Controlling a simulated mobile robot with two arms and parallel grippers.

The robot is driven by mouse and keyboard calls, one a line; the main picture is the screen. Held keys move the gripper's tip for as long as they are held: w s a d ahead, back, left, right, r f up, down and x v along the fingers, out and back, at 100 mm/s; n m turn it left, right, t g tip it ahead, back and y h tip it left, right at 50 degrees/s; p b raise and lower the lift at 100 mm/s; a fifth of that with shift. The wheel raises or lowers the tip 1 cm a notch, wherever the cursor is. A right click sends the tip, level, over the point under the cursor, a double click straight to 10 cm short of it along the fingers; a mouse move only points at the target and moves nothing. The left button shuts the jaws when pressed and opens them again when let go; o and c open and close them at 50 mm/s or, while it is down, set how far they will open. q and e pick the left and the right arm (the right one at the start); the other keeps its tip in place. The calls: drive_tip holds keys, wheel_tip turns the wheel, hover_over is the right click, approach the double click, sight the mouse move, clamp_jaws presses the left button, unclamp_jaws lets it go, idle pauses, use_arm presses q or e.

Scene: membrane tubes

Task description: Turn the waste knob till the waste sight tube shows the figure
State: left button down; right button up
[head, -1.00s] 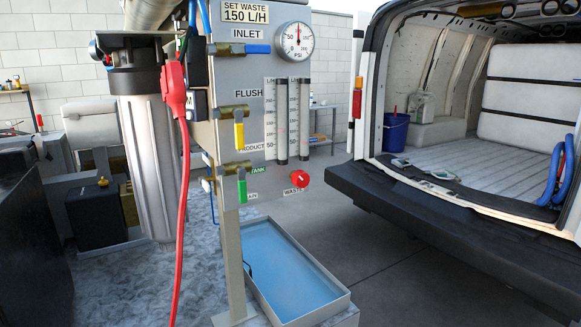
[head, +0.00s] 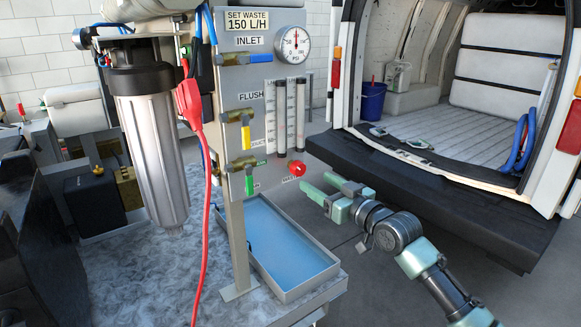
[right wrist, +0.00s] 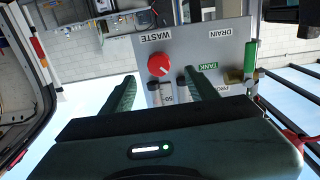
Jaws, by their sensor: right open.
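The red waste knob (head: 297,168) is on the lower right of the grey panel, with a WASTE label by it. Two sight tubes stand above; the right one (head: 300,115) is above the knob, the left one (head: 281,115) beside it. Their readings are too small to tell. The sign (head: 247,19) reads SET WASTE 150 L/H. My right gripper (head: 316,183) is open and empty, just below and right of the knob, apart from it. In the right wrist view the red knob (right wrist: 158,64) appears between the open fingers (right wrist: 159,78), ahead of them. My left gripper is out of view.
Yellow (head: 246,136) and green (head: 249,184) valve levers sit left of the knob. A blue-filled tray (head: 322,270) lies below the panel. The van bumper (head: 420,190) is behind my right arm.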

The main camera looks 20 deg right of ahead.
sight(301, 171)
drive_tip(key=shift+p+x, duration=1)
drive_tip(key=shift+x, duration=2.95)
drive_tip(key=shift+d, duration=0.15)
clamp_jaws()
drive_tip(key=shift+f+n+b, duration=0.25)
drive_tip(key=shift+n+b, duration=0.25)
drive_tip(key=shift+b, duration=0.3)
drive_tip(key=shift+n+b, duration=1)
drive_tip(key=shift+r+n+b, duration=0.1)
drive_tip(key=shift+n+b, duration=0.35)
drive_tip(key=shift+n, duration=1.35)
